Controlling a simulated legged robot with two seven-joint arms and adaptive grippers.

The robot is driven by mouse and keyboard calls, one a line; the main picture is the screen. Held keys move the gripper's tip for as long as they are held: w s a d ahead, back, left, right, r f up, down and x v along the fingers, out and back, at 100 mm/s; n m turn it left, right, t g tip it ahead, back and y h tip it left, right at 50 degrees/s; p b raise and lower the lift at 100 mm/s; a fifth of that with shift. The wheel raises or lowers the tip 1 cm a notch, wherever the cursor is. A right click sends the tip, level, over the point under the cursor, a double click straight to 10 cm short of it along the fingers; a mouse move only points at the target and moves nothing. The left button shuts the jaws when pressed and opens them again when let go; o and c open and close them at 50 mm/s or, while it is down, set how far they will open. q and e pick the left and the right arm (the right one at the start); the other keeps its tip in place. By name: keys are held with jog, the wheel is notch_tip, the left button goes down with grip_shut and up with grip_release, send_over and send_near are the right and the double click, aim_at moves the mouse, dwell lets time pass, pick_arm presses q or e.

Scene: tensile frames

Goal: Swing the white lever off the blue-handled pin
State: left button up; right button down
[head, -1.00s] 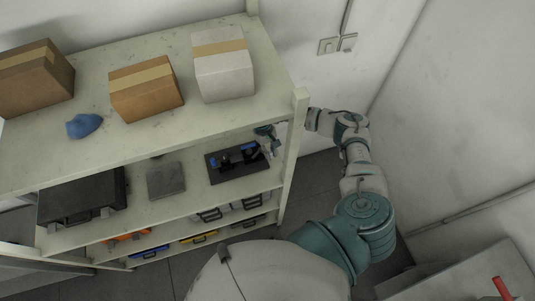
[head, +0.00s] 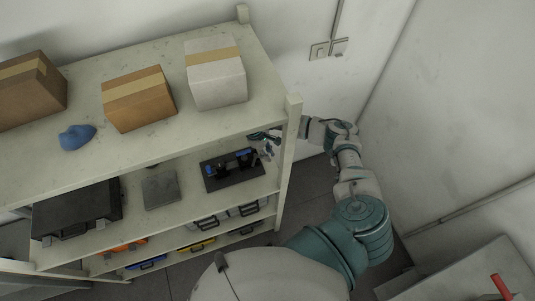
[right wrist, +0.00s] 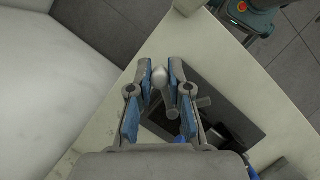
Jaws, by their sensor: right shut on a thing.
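The black fixture (head: 246,174) with blue-handled parts sits on the middle shelf, near its right end. My right gripper (head: 262,138) reaches in past the shelf post, above the fixture's right end. In the right wrist view, my right gripper (right wrist: 161,72) has its two blue-padded fingers closed around the pale rounded end of the white lever (right wrist: 160,77). The lever's shaft runs down between the fingers toward the dark fixture (right wrist: 238,118). A blue handle (right wrist: 253,172) shows at the lower edge. Whether the lever still touches the pin cannot be told. My left gripper is out of view.
The shelf post (head: 288,150) stands close beside my right arm. The upper shelf with boxes (head: 216,75) overhangs the fixture. A grey plate (head: 160,188) and a black case (head: 78,208) lie to the left. Bins stand below.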

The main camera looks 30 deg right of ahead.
jog(key=shift+d, duration=0.1)
jog(key=c, duration=1.1)
grip_release()
jog(key=v, duration=1.1)
jog(key=shift+w+r, duration=0.25)
jog(key=shift+r, duration=0.1)
